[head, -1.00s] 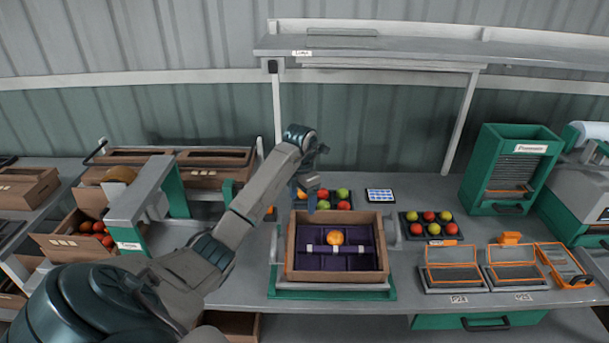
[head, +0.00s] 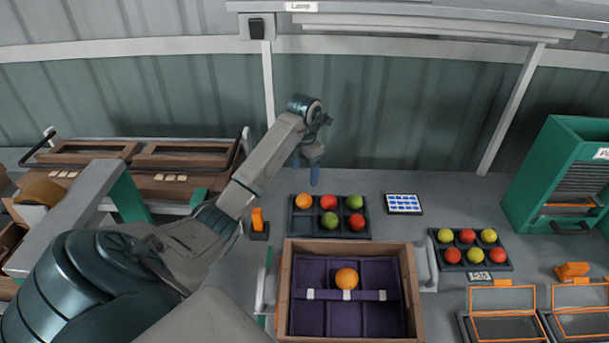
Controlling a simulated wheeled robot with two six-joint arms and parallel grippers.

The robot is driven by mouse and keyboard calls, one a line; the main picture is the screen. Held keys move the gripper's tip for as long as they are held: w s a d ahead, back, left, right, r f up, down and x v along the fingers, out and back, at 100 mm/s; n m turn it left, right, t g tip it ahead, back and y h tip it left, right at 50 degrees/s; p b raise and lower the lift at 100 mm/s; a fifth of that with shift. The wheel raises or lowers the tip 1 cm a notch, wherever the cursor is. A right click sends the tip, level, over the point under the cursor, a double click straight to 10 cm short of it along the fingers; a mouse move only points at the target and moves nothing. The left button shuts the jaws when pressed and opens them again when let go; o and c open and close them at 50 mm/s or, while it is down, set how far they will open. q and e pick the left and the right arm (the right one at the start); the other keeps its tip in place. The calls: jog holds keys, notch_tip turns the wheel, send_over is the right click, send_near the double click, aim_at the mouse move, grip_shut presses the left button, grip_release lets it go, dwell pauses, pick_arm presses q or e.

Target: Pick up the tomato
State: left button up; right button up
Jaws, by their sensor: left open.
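I cannot tell which tomato is meant. My left gripper (head: 307,168) is open and empty, fingers down, appearing just beyond the first tray's back edge. My right gripper is out of view.
A second tray (head: 508,266) of red and yellow-green tomatoes stands right of a small tablet (head: 403,204). Orange-framed holders (head: 503,300) are at the right, a green cabinet (head: 560,170) behind them. An overhead shelf (head: 400,20) spans the back.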

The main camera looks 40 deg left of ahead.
aim_at(304, 195)
pick_arm(q)
jog(key=shift+f, duration=0.25)
jog(key=shift+s+d+f+b, duration=0.1)
jog(key=shift+f+b, duration=0.15)
jog(key=shift+b, duration=0.3)
notch_tip(304, 195, down, 4)
jog(key=b, duration=0.4)
jog(key=shift+f, duration=0.1)
jog(key=shift+f+b, duration=0.25)
jog(key=shift+b, duration=0.05)
jog(key=shift+s+d+f+b, duration=0.1)
jog(key=shift+s+f+b, duration=0.05)
jog(key=shift+f+b, duration=0.4)
notch_tip(304, 195, down, 3)
jog(key=shift+d+b, duration=0.1)
jog(key=shift+b, duration=0.85)
jog(key=shift+f, duration=0.4)
jog(key=shift+c, duration=0.4)
